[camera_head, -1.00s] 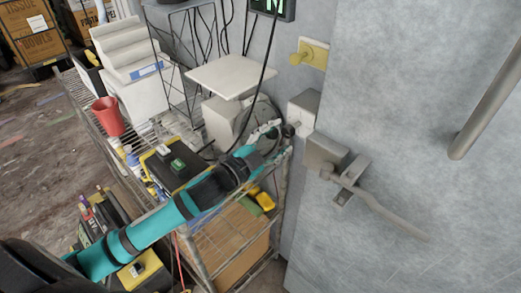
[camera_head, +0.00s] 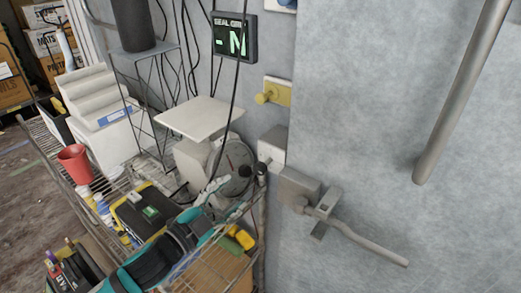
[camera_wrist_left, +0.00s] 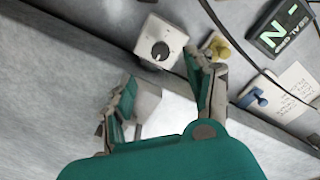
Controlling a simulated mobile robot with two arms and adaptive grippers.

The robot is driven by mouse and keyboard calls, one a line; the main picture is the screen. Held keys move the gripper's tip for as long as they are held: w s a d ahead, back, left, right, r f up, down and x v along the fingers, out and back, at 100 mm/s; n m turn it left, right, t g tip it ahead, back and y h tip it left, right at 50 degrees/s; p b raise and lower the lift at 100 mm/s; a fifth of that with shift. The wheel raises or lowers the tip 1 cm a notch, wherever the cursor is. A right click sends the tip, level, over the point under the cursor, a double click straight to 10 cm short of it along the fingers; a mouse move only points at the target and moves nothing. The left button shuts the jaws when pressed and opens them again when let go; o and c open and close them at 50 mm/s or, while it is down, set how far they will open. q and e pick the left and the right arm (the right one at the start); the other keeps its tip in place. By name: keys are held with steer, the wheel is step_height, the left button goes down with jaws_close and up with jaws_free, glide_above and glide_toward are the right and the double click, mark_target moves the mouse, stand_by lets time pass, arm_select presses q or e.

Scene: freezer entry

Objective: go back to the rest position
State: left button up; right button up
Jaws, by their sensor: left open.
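My left gripper (camera_head: 238,187) is open and empty in the head view. It is above the wire cart's right end, in front of the dial scale, left of the door latch (camera_head: 318,205). In the left wrist view, the two fingers of my left gripper (camera_wrist_left: 162,72) stand wide apart with nothing gripped. A white box with a black knob (camera_wrist_left: 158,45) shows beyond the fingertips, and a pale metal block (camera_wrist_left: 146,100) shows beside the left finger; I cannot tell the distance. My right gripper is in neither view.
The wire cart (camera_head: 212,275) bears a dial scale (camera_head: 236,160), a red cup (camera_head: 75,164) and a black-and-yellow case (camera_head: 146,212), close to my left arm. A long door handle (camera_head: 462,95) and latch lever stick out at right. Cables hang behind the cart.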

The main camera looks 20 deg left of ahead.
arm_select(q)
steer(key=s+a+f+n+g+y, duration=0.2)
steer(key=s+f+n+g+y, duration=0.4)
steer(key=f, duration=0.5)
steer(key=s+d+f+n+g, duration=0.1)
steer(key=s+f+n+g, duration=0.3)
steer(key=s, duration=0.4)
steer(key=s+d+f+n+g, duration=0.1)
steer(key=s+d+f+g, duration=0.1)
steer(key=s+f+g, duration=0.35)
steer(key=s+f+b, duration=0.1)
steer(key=s+f, duration=0.1)
steer(key=f, duration=1.2)
steer(key=s+f+b, duration=0.1)
steer(key=s+f, duration=0.2)
steer(key=f, duration=1.1)
steer(key=s+a+f, duration=0.3)
steer(key=s+f, duration=1.2)
steer(key=f, duration=0.1)
steer(key=shift+s+a+f+b, duration=0.15)
steer(key=shift+s+f+b, duration=0.15)
steer(key=shift+s+b, duration=0.1)
